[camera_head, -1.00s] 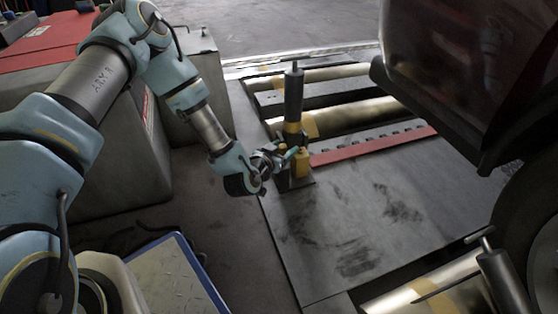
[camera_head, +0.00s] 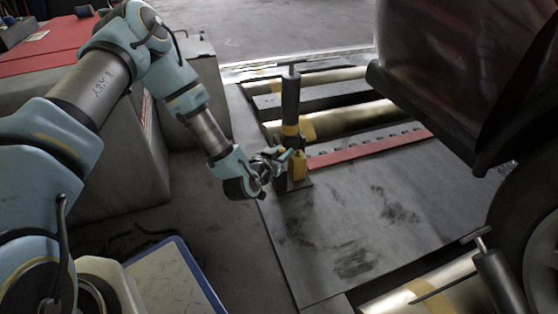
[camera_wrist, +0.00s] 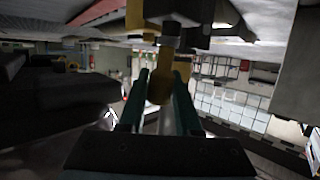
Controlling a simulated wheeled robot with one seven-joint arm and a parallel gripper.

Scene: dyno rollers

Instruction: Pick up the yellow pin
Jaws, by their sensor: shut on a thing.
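A dark upright post (camera_head: 291,97) with a yellow collar and a yellow block (camera_head: 299,166) at its foot stands on the dark plate. My gripper (camera_head: 281,158) is at the left side of the post, low down by the yellow block. In the wrist view the two teal fingers (camera_wrist: 161,100) are shut on the rounded yellow pin (camera_wrist: 159,88), which lies between them. Yellow and dark post parts show above it. In the head view I cannot tell the pin from the other yellow parts, and whether it still sits in the post is unclear.
Metal rollers (camera_head: 345,122) and a red strip (camera_head: 370,149) lie behind the post. A dark vehicle body (camera_head: 465,80) and its wheel (camera_head: 535,225) are at the right. A second post (camera_head: 500,275) stands at lower right. A grey cabinet (camera_head: 110,165) is at the left.

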